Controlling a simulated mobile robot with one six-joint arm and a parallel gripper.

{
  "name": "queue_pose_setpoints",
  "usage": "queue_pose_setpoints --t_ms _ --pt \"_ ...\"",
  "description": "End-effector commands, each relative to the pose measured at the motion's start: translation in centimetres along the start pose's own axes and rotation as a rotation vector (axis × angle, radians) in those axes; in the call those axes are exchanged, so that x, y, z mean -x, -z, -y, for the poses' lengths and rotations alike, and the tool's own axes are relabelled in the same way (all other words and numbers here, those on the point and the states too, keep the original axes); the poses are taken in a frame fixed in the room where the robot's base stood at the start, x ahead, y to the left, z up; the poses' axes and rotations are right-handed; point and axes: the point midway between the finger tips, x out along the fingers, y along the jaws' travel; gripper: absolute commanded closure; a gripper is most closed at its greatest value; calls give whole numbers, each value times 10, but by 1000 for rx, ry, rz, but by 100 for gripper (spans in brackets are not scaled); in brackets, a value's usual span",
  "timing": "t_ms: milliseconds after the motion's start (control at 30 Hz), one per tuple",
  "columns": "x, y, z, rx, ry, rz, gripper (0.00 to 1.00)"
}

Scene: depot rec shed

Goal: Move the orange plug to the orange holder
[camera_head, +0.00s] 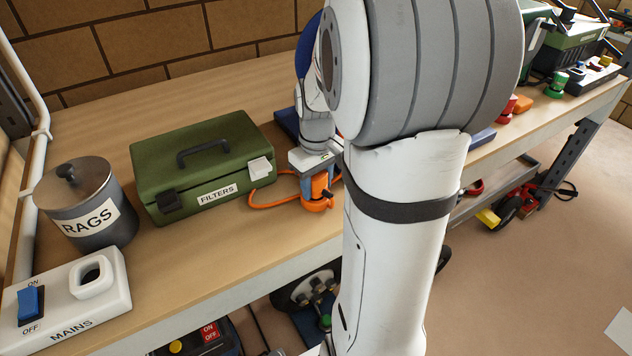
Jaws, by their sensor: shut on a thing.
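My gripper (315,182) is low over the front part of the workbench, right of the green box, and is shut on the orange plug (318,200). The plug is upright between the fingers, with its lower end close to the bench top; I cannot tell whether it touches. An orange cable (268,205) runs left from it beside the green box. A small orange piece (522,104) lies at the far right of the bench; I cannot tell whether it is the orange holder. My arm hides the middle of the bench.
A green FILTERS box (205,180) stands just left of my gripper. A grey RAGS can (88,205) and a white MAINS switch box (70,305) stand further left. A blue board (288,124) lies behind my arm. Red and green (556,84) pieces stand far right.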

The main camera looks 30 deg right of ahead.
Motion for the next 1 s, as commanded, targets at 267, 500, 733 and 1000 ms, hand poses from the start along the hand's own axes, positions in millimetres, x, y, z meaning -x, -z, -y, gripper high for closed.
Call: queue_pose_setpoints --t_ms 267,500,733,1000 --pt "1 0 0 0 0 -1 38" --pt "0 0 0 -1 0 0 33" --pt "19 1 -1 -1 -2 -4 33" --pt "64 0 -1 -1 -2 -3 33"
